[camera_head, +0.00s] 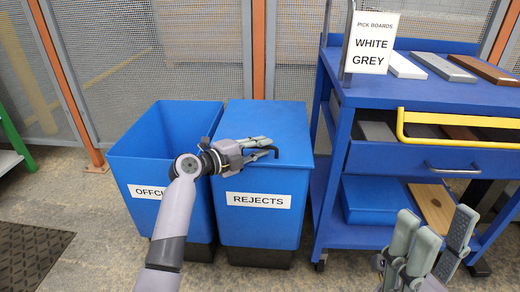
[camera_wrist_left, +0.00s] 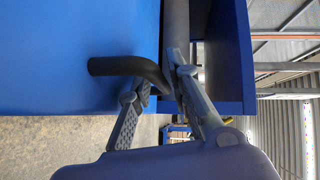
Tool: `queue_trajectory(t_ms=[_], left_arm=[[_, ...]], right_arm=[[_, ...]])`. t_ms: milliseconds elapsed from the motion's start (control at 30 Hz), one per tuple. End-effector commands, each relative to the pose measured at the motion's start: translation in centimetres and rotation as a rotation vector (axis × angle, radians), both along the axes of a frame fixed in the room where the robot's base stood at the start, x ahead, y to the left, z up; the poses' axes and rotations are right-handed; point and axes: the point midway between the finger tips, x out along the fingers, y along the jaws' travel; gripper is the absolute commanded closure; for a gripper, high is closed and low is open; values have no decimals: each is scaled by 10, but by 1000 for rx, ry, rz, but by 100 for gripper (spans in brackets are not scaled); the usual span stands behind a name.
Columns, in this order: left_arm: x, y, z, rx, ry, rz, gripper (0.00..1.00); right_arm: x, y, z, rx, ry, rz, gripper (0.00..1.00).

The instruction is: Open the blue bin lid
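The blue rejects bin (camera_head: 262,228) stands in the middle of the head view, with its blue lid (camera_head: 268,118) lying flat and shut on top. A dark bent handle (camera_wrist_left: 125,66) sits at the lid's front edge. It also shows in the head view (camera_head: 273,151), partly hidden by my fingers. My left gripper (camera_head: 262,146) is at this front edge. In the left wrist view its two fingers (camera_wrist_left: 163,92) lie close on either side of the handle and appear closed on it. My right gripper (camera_head: 437,232) is open and empty at the lower right, in front of the blue cart.
An open blue bin (camera_head: 165,130) with an offcuts-type label stands directly left. A blue cart (camera_head: 365,158) stands close at right, carrying boards, a sign (camera_head: 370,45) and a yellow-rimmed drawer (camera_head: 440,158). A mesh fence (camera_head: 200,50) runs behind. Floor in front is clear.

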Motion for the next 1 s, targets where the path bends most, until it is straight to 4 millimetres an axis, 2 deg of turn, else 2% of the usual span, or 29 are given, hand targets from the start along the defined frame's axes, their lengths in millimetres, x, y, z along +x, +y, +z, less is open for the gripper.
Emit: queue_trajectory(t_ms=[233, 500, 1000], left_arm=[[0, 0, 0, 0, 0, 1, 83], [0, 0, 0, 0, 0, 0, 100], [0, 0, -1, 2, 1, 0, 100]], right_arm=[[0, 0, 1, 0, -1, 0, 60], [0, 0, 1, 2, -1, 0, 60], [0, -1, 1, 2, 2, -2, 60]])
